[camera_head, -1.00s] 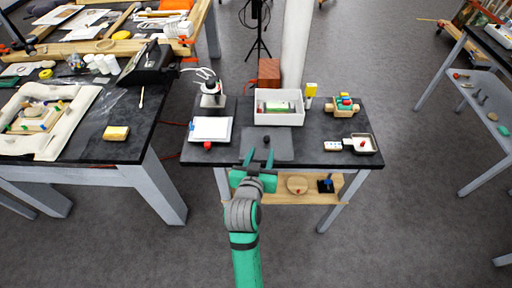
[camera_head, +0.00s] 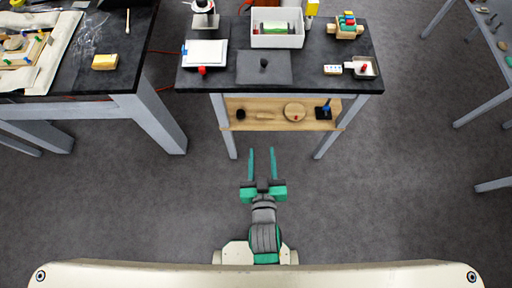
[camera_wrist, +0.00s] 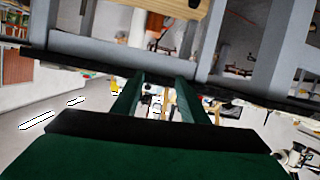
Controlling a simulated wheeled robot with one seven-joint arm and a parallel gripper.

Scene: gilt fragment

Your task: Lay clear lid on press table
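A grey see-through flat panel with a dark knob, which looks like the clear lid (camera_head: 279,76), lies flat on the black-topped table (camera_head: 222,83) in the head view, near its front edge. I cannot tell for sure that this table is the press table. My gripper (camera_head: 262,164) is over the floor in front of the table, short of its front edge and apart from the panel. Its two green fingers are spread with nothing between them. The wrist view shows the fingers (camera_wrist: 160,88) apart and empty too; the panel cannot be made out there.
On the table stand a white bin (camera_head: 278,41), a white pad (camera_head: 205,54), a small lamp-like device (camera_head: 204,14), a toy-like block set (camera_head: 346,27) and a small tray (camera_head: 362,68). A wooden shelf (camera_head: 262,122) below holds small items. Another bench (camera_head: 60,108) stands left. Floor between is clear.

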